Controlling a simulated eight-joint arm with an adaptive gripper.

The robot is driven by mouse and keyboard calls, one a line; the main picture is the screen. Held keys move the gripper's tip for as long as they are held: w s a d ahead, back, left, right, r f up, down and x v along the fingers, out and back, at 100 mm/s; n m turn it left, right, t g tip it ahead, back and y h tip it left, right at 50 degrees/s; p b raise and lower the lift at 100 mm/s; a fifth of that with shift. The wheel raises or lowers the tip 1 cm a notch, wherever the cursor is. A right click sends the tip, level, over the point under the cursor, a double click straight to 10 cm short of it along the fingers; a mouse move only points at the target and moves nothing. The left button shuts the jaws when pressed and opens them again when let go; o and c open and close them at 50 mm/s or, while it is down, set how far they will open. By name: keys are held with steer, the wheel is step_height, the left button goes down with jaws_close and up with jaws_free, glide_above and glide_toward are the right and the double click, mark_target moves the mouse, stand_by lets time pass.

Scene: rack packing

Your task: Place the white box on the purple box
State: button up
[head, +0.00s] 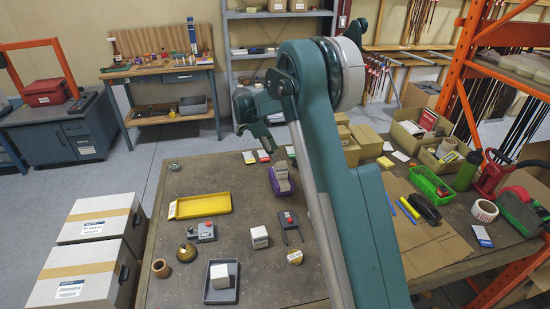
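A small white box (259,238) stands on the table in front of my arm. A second white block (221,276) sits in a grey tray (209,294) nearer the front edge, so which one is the task's white box I cannot tell. The purple box (275,186) stands farther back on the table, just left of my arm, with greyish-white pieces in its top. My gripper (268,146) hangs above the back part of the table, behind and left of the purple box, apart from the white boxes. Its fingers are small and dark, so their opening is unclear.
A yellow tray (203,206), a grey device (202,232) and brown pots (161,268) are on the table's left. A green basket (430,184), cartons (410,137) and a tape roll (484,211) crowd the right. Large cartons (82,283) stand left. My arm hides the table's middle.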

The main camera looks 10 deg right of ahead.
steer(key=shift+a+r, duration=0.15)
steer(key=shift+r, duration=0.15)
steer(key=shift+r, duration=0.1)
stand_by(0.4)
steer(key=s+d+r+n+t+y, duration=0.15)
steer(key=s+r+n, duration=0.25)
steer(key=s+r, duration=0.75)
steer(key=s+d+r+n+t+y, duration=0.15)
steer(key=s+r+n, duration=0.35)
steer(key=s+r, duration=0.65)
steer(key=s+f+n+t, duration=0.2)
steer(key=s+f+n, duration=0.1)
steer(key=s, duration=1.3)
steer(key=s+f+n+t+y, duration=0.1)
steer(key=s+n, duration=0.5)
steer(key=s, duration=1.1)
step_height(320, 180, down, 2)
steer(key=shift+a+t, duration=0.45)
steer(key=shift+t, duration=0.15)
